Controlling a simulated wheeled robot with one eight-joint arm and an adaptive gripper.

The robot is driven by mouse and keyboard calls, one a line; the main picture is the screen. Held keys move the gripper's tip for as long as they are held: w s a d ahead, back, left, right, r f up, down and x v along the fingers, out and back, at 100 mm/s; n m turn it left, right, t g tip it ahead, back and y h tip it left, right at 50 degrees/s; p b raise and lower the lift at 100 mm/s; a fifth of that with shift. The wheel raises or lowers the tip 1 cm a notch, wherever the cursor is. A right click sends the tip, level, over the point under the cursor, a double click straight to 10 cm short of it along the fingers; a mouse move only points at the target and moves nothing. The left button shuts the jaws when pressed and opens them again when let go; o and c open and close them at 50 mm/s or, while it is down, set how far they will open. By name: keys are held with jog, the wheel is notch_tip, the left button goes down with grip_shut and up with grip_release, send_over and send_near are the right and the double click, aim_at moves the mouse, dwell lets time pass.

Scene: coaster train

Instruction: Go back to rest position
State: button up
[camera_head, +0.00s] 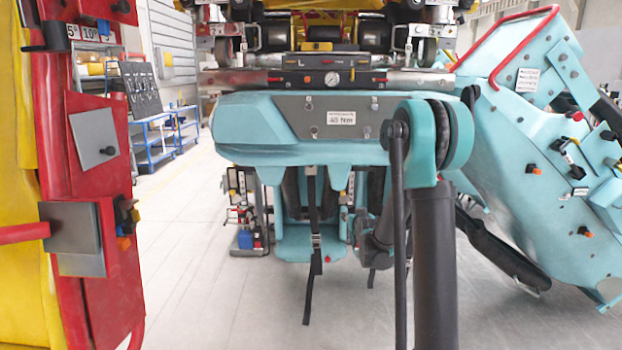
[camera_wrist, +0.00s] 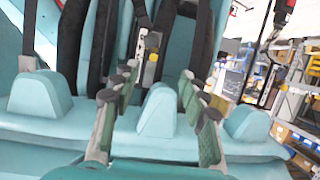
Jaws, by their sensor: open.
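In the wrist view, my gripper (camera_wrist: 157,105) has its two green-and-grey fingers spread apart with nothing between them. Behind the fingers are teal coaster seats (camera_wrist: 100,40) with rounded bumps (camera_wrist: 158,112) along the front edge. Black straps (camera_wrist: 203,40) run down the seats, and a buckle with a yellow part (camera_wrist: 151,68) shows between the fingers, farther back. I cannot tell whether the fingers touch the seat. I cannot make out my gripper in the head view.
A red and yellow structure (camera_head: 85,170) stands close on the left. A large tilted teal part (camera_head: 530,150) is on the right. A dark upright cylinder (camera_head: 435,270) stands right of centre. Blue tables (camera_head: 165,135) are far left. Grey floor (camera_head: 200,260) is clear at centre left.

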jog(key=s+d+f+g, duration=0.1)
jog(key=s+f+g, duration=0.2)
jog(key=s, duration=1.1)
jog(key=s+d+f+g, duration=0.1)
jog(key=s+f+g, duration=0.2)
jog(key=s, duration=1.2)
jog(key=s+d+f+g, duration=0.1)
jog(key=s+f+g, duration=0.2)
jog(key=s, duration=1.2)
jog(key=shift+m+g+h, duration=0.4)
jog(key=shift+g, duration=0.2)
